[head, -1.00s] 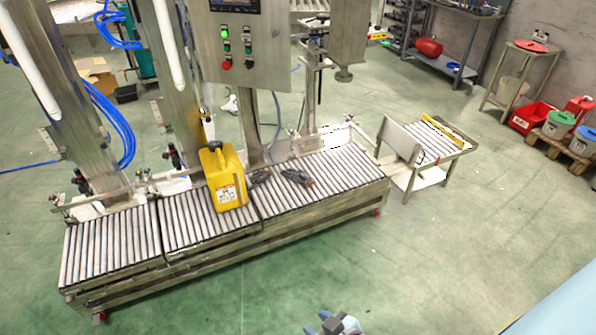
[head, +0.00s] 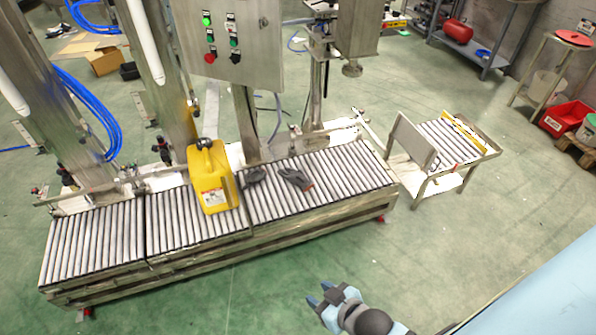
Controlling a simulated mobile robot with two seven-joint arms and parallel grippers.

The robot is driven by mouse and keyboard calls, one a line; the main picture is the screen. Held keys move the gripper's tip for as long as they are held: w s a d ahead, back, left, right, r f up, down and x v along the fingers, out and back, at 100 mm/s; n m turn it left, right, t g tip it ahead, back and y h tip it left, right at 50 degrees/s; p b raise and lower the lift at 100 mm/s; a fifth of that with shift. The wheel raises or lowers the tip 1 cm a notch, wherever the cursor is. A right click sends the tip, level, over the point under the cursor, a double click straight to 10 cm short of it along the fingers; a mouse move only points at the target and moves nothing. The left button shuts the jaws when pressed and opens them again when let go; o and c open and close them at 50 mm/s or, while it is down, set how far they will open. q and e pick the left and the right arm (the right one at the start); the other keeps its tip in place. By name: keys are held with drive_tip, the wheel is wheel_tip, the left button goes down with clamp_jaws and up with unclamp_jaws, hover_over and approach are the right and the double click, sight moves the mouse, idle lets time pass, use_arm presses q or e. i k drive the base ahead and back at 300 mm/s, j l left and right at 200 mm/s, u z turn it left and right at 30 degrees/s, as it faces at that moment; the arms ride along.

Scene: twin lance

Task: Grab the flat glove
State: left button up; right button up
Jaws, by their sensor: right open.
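Two dark gloves lie on the roller conveyor (head: 322,179). One glove (head: 296,179) with a reddish cuff end lies spread on the rollers, right of the yellow jug. The other dark glove (head: 253,177) sits against the jug's right side and looks more bunched. Both are small here, so their exact shape is hard to tell. My right gripper (head: 319,293) is at the bottom of the head view, open and empty. It is over the floor in front of the conveyor, well apart from the gloves. My left gripper is out of view.
A yellow jug (head: 211,178) stands upright on the conveyor. A steel control box (head: 228,45) and columns rise behind it. A small roller table (head: 452,140) stands at the right. The green floor in front of the conveyor is clear.

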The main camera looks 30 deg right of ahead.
sight(298, 178)
drive_tip(key=i+l, duration=0.15)
drive_tip(key=l, duration=0.2)
drive_tip(key=i+l+u, duration=0.1)
drive_tip(key=l, duration=0.2)
drive_tip(key=i+l, duration=0.2)
drive_tip(key=l, duration=0.15)
drive_tip(key=i+l, duration=0.15)
drive_tip(key=l, duration=0.2)
drive_tip(key=i+l+u, duration=0.1)
drive_tip(key=l, duration=0.25)
drive_tip(key=i+l, duration=0.15)
drive_tip(key=l, duration=0.2)
drive_tip(key=i+l, duration=0.45)
drive_tip(key=i+j+u, duration=0.05)
drive_tip(key=i, duration=0.05)
